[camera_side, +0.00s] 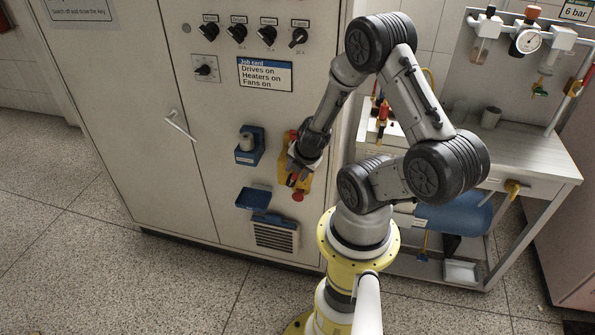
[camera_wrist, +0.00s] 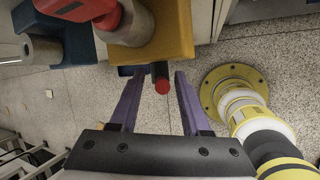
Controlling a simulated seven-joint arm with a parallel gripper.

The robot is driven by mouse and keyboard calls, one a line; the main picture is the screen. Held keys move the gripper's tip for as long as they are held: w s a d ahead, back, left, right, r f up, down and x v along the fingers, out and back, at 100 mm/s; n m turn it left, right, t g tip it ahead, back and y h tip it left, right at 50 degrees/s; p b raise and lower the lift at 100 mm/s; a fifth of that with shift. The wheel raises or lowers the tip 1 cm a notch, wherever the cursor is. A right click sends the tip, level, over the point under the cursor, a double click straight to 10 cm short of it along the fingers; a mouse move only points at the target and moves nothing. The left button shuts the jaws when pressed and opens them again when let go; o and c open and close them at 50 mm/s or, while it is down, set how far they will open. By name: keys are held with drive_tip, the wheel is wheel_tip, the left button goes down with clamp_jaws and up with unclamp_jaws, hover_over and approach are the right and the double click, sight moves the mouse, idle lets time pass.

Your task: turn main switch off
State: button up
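A yellow switch box (camera_side: 284,172) is mounted on the grey cabinet front, with red parts at its top and a red knob (camera_side: 297,197) at its lower end. I take it to be the main switch; my gripper (camera_side: 299,178) covers much of it. In the wrist view the yellow box (camera_wrist: 172,50) is at the top, with a red handle (camera_wrist: 90,8) and a grey cylinder in front. A dark rod with a red end (camera_wrist: 161,86) shows between my two purple fingers (camera_wrist: 158,76), with gaps on both sides. The fingers are open and hold nothing.
Left of the box is a blue holder with a grey cylinder (camera_side: 246,145), and below it a blue tray (camera_side: 253,198) and a vent (camera_side: 275,237). Rotary knobs (camera_side: 238,33) and a job card (camera_side: 265,75) are above. A workbench (camera_side: 520,150) stands to the right.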

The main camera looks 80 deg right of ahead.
drive_tip(key=shift+s, duration=0.1)
drive_tip(key=v, duration=1.1)
drive_tip(key=shift+r, duration=0.4)
idle(0.3)
drive_tip(key=shift+a, duration=0.15)
